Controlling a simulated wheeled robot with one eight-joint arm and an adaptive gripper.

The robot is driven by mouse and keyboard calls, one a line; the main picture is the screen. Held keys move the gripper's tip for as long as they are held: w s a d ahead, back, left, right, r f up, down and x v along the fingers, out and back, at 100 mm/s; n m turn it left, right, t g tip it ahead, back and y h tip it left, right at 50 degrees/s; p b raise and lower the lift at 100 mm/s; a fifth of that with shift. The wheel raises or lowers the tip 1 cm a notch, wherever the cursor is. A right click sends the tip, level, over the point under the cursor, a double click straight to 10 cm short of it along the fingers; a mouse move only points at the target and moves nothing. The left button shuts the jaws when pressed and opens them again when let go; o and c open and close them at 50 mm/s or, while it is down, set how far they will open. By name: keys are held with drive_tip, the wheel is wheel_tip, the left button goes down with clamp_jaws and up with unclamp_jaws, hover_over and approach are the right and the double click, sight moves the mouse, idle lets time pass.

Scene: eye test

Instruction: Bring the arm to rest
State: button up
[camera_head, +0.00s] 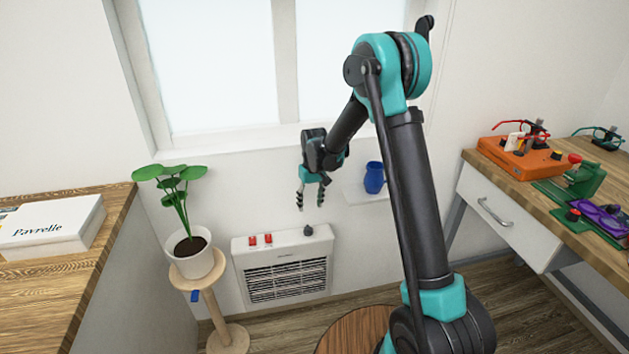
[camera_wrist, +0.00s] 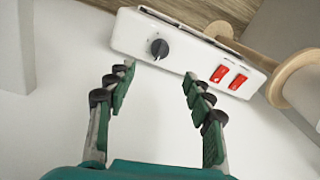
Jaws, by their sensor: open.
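My gripper (camera_head: 311,198) hangs in mid-air in front of the wall below the window, with its fingers pointing down. In the head view it appears above the white wall heater. The wrist view shows its two green-padded fingers (camera_wrist: 157,90) spread apart with nothing between them. My arm is raised and bent at a high elbow, reaching forward and left.
A white heater (camera_head: 318,242) with a dark knob and two red switches is on the wall. A potted plant (camera_head: 197,262) stands on a wooden stand to its left. A blue jug (camera_head: 374,178) is on a small shelf. Wooden tops (camera_head: 25,290) flank both sides; the right desk (camera_head: 480,160) holds glasses.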

drive_tip(key=shift+r, duration=0.1)
drive_tip(key=s+d+r+m+t, duration=0.1)
drive_tip(key=s+d+r, duration=0.3)
drive_tip(key=s+d, duration=0.3)
drive_tip(key=s+d+r+m+t, duration=0.1)
drive_tip(key=s+d+r+m, duration=0.1)
drive_tip(key=s+d+r, duration=0.45)
drive_tip(key=s+d+f+m+t, duration=0.2)
drive_tip(key=s+d+f, duration=0.1)
drive_tip(key=s+d, duration=0.9)
drive_tip(key=s, duration=0.3)
drive_tip(key=shift+t+h, duration=0.3)
drive_tip(key=shift+h, duration=0.1)
